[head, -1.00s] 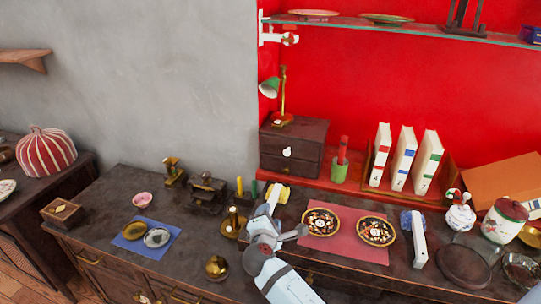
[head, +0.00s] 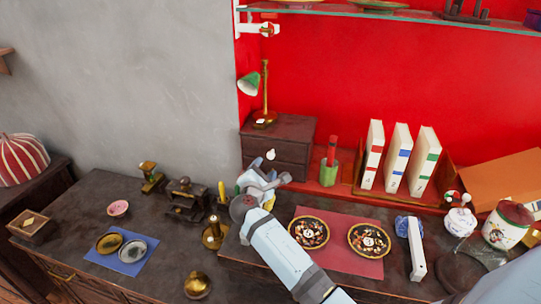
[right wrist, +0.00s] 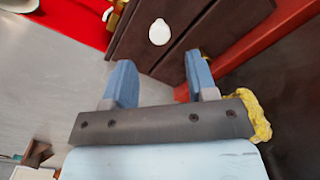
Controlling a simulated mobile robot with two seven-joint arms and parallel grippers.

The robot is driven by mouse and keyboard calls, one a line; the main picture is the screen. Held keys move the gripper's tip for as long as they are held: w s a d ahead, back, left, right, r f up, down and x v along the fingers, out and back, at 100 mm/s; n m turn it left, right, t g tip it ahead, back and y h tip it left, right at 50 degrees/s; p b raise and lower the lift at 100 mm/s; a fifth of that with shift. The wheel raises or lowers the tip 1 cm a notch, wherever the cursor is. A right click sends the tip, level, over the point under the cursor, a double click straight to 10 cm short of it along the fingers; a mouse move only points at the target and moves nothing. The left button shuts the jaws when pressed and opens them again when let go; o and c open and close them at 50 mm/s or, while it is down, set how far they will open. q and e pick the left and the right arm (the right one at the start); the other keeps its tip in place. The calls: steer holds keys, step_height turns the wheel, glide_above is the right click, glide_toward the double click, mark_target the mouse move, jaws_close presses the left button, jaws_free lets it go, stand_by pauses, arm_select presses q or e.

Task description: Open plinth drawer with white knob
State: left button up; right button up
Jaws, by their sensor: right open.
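The plinth is a small dark wooden drawer box (head: 289,130) against the red wall in the head view, with a green lamp on top. Its white knob (head: 270,155) shows on the front, just above my right gripper (head: 272,180). In the right wrist view the white knob (right wrist: 159,32) lies beyond the two blue fingertips, on the dark drawer front (right wrist: 185,22). My right gripper (right wrist: 160,80) is open and empty, with a gap between it and the knob. The drawer looks shut. My left gripper is not in view.
A yellow crumpled thing (right wrist: 257,115) lies close beside the gripper in the right wrist view. A brass candlestick (head: 213,233) stands left of my right arm. A green cup (head: 328,172) and books (head: 398,157) stand to the right on the red ledge.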

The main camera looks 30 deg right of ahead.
mark_target(270, 157)
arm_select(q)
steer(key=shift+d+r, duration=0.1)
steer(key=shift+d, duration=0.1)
arm_select(e)
steer(key=x, duration=0.7)
steer(key=shift+w+d, duration=0.25)
jaws_close()
steer(key=p+v, duration=0.3)
steer(key=v, duration=0.6)
steer(key=shift+s+a, duration=0.35)
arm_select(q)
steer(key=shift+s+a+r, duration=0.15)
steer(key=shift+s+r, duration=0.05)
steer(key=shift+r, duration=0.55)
